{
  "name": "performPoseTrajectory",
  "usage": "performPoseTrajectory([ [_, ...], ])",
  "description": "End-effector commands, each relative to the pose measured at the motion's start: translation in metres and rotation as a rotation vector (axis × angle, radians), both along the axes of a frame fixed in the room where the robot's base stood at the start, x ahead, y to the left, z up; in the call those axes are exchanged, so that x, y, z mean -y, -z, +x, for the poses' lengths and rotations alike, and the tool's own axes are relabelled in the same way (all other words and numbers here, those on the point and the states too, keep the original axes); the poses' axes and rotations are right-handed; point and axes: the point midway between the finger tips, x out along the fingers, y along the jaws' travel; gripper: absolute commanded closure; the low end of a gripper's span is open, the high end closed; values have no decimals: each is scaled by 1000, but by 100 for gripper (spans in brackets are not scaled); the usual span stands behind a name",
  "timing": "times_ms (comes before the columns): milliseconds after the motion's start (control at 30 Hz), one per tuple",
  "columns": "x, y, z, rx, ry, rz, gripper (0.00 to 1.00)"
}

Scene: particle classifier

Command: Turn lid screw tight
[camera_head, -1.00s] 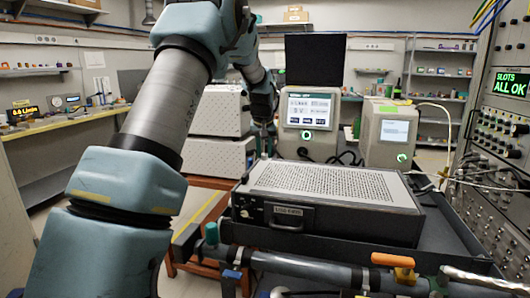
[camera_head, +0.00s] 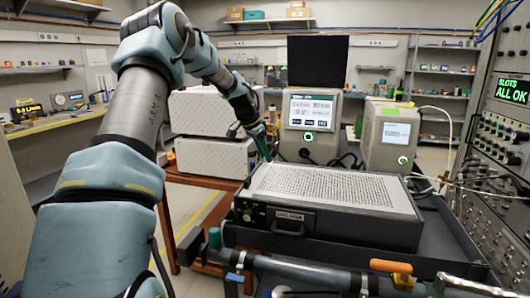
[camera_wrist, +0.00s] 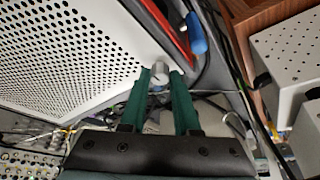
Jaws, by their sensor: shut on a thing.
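The lid screw (camera_wrist: 159,70) is a small pale grey knob at the corner of the white perforated lid (camera_wrist: 75,50) in the wrist view. My gripper (camera_wrist: 160,73) has two green fingers, shut on the screw, one on each side. In the head view my gripper (camera_head: 265,157) reaches down at the far left corner of the lid (camera_head: 325,187). The lid lies on top of a dark case (camera_head: 325,224) with a front handle. The fingers mostly hide the screw in the head view, and its thread is out of sight.
A pipe with an orange-handled valve (camera_head: 391,266) runs in front of the case. Instruments with screens (camera_head: 311,112) stand close behind it, with loose cables. White perforated boxes (camera_head: 213,157) are at the left. A rack panel (camera_head: 500,150) stands at the right.

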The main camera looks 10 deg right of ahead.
Motion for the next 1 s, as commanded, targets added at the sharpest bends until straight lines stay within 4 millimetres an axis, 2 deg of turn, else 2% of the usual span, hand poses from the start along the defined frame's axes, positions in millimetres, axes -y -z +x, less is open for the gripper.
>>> performPoseTrajectory([
  [1000, 2, -2, 9, 1, 963, 0, 100],
])
